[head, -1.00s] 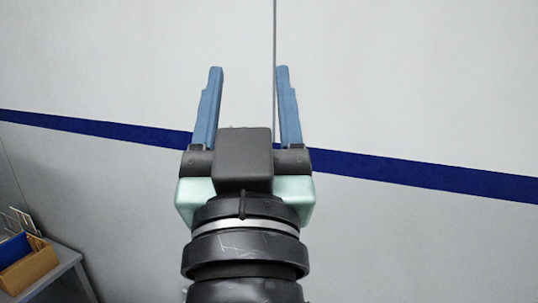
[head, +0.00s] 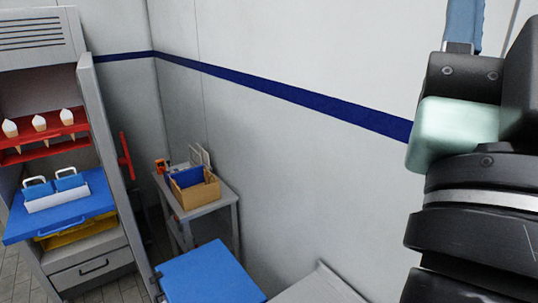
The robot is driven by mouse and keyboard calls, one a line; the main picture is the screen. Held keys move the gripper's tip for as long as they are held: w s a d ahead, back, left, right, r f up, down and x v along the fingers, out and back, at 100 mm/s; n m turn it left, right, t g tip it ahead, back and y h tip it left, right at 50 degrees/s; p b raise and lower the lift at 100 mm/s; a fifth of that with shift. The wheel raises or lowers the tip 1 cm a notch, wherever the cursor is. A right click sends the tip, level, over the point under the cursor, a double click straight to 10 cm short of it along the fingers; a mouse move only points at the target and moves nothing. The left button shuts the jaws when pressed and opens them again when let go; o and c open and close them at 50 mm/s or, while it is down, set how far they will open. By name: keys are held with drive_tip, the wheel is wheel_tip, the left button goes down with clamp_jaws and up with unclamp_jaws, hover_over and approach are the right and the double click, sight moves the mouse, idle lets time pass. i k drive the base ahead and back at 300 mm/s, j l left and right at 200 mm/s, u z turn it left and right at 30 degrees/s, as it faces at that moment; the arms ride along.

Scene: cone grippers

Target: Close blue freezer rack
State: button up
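The blue freezer rack (head: 30,225) is at the lower left of the head view, inside the open freezer cabinet (head: 40,50). It is slid out past the cabinet front, with a blue handle (head: 62,228) on its front edge. A white tray (head: 58,198) holding blue items with white handles sits on it. My gripper (head: 463,25) is at the upper right, far from the rack and in front of the wall. Only one blue finger shows, set wide from the gripper's middle as when open. The other finger and the fingertips are out of frame. No held object shows.
The freezer door (head: 103,150), with a red handle (head: 125,157), stands open right of the rack. Above is a red rack (head: 45,148) with white cones; below are a yellow rack (head: 75,236) and a drawer (head: 92,272). A grey table (head: 205,208) and a blue-topped surface (head: 210,275) stand right.

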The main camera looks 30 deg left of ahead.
sight(58, 212)
drive_tip(key=k+j+u, duration=0.3)
drive_tip(key=j+u, duration=0.25)
drive_tip(key=j, duration=0.15)
drive_tip(key=k+j+u, duration=0.3)
drive_tip(key=j+u, duration=0.25)
drive_tip(key=j, duration=0.25)
drive_tip(key=k+j, duration=0.1)
drive_tip(key=j, duration=0.75)
drive_tip(key=k+j, duration=0.1)
drive_tip(key=j, duration=0.75)
drive_tip(key=u, duration=0.05)
